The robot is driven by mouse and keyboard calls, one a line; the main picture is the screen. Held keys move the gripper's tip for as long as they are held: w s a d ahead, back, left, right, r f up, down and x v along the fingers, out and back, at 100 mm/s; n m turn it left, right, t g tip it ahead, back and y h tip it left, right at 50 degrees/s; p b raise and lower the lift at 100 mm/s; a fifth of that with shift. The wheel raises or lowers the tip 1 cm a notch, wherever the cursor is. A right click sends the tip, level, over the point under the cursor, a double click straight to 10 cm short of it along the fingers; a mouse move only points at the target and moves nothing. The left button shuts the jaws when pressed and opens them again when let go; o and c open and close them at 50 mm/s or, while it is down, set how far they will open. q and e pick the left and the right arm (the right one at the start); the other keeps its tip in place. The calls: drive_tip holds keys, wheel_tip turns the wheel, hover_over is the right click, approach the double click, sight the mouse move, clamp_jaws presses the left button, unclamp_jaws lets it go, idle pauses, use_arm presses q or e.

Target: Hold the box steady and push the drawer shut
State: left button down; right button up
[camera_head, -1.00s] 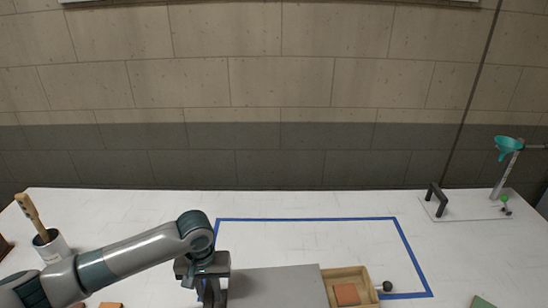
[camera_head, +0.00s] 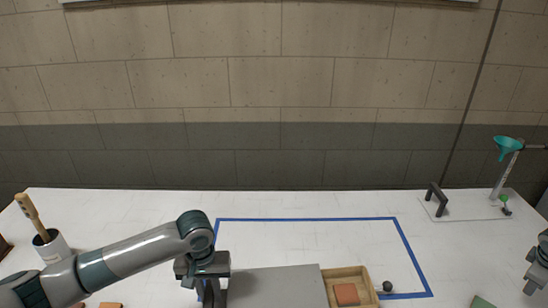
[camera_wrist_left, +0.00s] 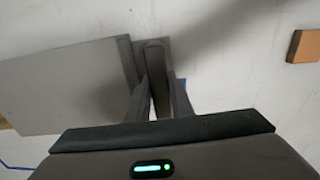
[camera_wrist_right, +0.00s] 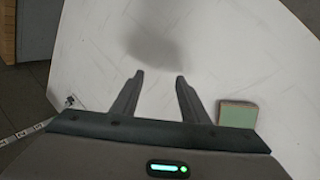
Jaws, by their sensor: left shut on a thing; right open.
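The grey box (camera_head: 275,287) sits at the front of the table, its wooden drawer (camera_head: 370,278) pulled out on the right. A reddish-brown block (camera_head: 346,294) lies in the drawer, and a dark round knob (camera_head: 387,286) is on its front. My left gripper (camera_head: 211,296) is at the box's left end. In the left wrist view its fingers (camera_wrist_left: 158,82) are shut on an upright grey part of the box (camera_wrist_left: 75,86). My right gripper (camera_wrist_right: 160,76) is open and empty above bare table; part of that arm (camera_head: 538,265) shows at the right edge of the head view.
Blue tape (camera_head: 310,219) outlines an area around the box. A green block (camera_wrist_right: 238,114) lies near my right gripper. A plate with a black handle (camera_head: 437,199) and a teal funnel stand (camera_head: 508,146) are at the back right. A cup (camera_head: 52,247) stands left.

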drive_tip(key=w+a+n+y, duration=0.1)
drive_tip(key=a, duration=0.6)
drive_tip(key=w+a+n+y, duration=0.1)
drive_tip(key=w+a+n, duration=0.1)
drive_tip(key=a, duration=0.5)
drive_tip(key=w+a+f+n, duration=0.1)
drive_tip(key=w+a+n, duration=0.1)
drive_tip(key=a, duration=0.5)
drive_tip(key=shift+w+g+y, duration=0.15)
drive_tip(key=shift+g+y, duration=0.25)
drive_tip(key=a+r+n+y, duration=0.15)
drive_tip(key=a+n, duration=0.25)
drive_tip(key=a, duration=0.6)
wheel_tip(320, 180, up, 4)
drive_tip(key=n+g, duration=0.1)
drive_tip(key=n, duration=0.3)
hover_over(389, 283)
drive_tip(key=shift+a+f, duration=0.15)
drive_tip(key=shift+f, duration=0.05)
drive_tip(key=shift+f, duration=0.15)
drive_tip(key=shift+f, duration=5)
clamp_jaws()
